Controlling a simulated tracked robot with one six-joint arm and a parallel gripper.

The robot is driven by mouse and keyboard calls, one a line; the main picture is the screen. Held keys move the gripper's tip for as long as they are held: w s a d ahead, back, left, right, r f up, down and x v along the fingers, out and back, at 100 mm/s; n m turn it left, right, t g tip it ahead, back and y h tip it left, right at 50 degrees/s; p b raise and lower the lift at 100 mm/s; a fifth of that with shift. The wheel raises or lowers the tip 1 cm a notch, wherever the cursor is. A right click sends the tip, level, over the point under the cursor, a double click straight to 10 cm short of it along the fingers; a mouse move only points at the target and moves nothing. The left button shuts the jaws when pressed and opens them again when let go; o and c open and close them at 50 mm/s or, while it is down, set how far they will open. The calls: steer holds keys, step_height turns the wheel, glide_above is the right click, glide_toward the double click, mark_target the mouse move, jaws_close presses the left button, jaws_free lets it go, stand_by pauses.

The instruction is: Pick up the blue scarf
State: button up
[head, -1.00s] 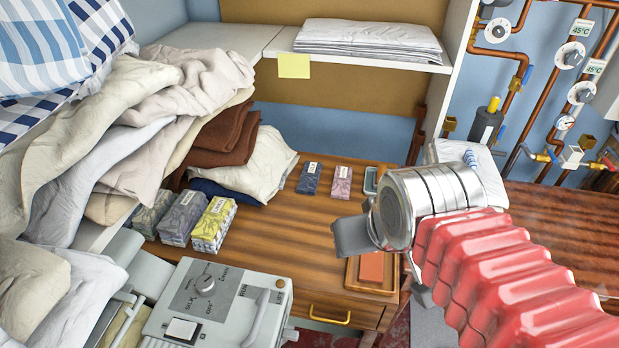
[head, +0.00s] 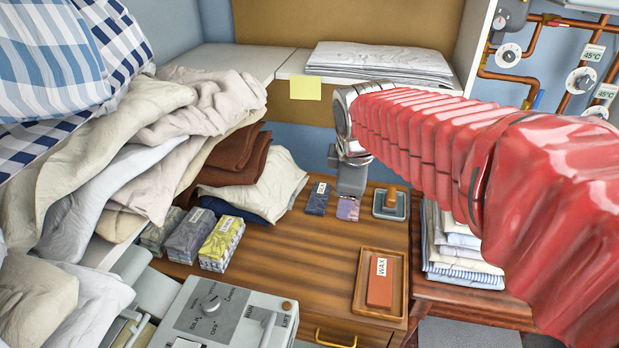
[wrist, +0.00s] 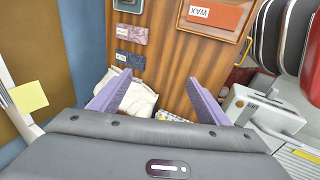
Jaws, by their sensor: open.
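The blue scarf looks to be the small dark blue folded bundle with a white label (head: 317,198) on the wooden table in the head view. In the wrist view the blue bundle (wrist: 130,60) lies just beyond the left fingertip. A pinkish-purple labelled bundle (wrist: 132,34) lies beside it; in the head view it is partly hidden behind my gripper (head: 351,185). My gripper hangs above the table, pointing down, to the right of the blue bundle. In the wrist view its two purple fingers (wrist: 157,80) are spread wide with nothing between them.
A wooden tray (head: 397,312) holds a red wax block. Yellow and grey bundles (head: 221,244) stand left, by heaped laundry (head: 130,150). A shelf (head: 300,66) overhangs the back. The middle tabletop is clear.

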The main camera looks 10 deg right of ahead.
steer(key=w+a+f+n, duration=0.1)
steer(key=w+f+n, duration=0.6)
steer(key=w, duration=0.4)
steer(key=w+a+f+n+h, duration=0.1)
steer(key=w+f+n, duration=0.6)
steer(key=w+n, duration=0.3)
steer(key=shift+w+a+n+g, duration=0.2)
steer(key=shift+w+n+g, duration=0.15)
steer(key=shift+w, duration=0.4)
glide_toward(319, 198)
steer(key=x, duration=0.2)
steer(key=shift+w+d+f, duration=0.1)
steer(key=shift+w+f, duration=0.05)
steer(key=shift+f, duration=0.1)
steer(key=shift+x, duration=2.65)
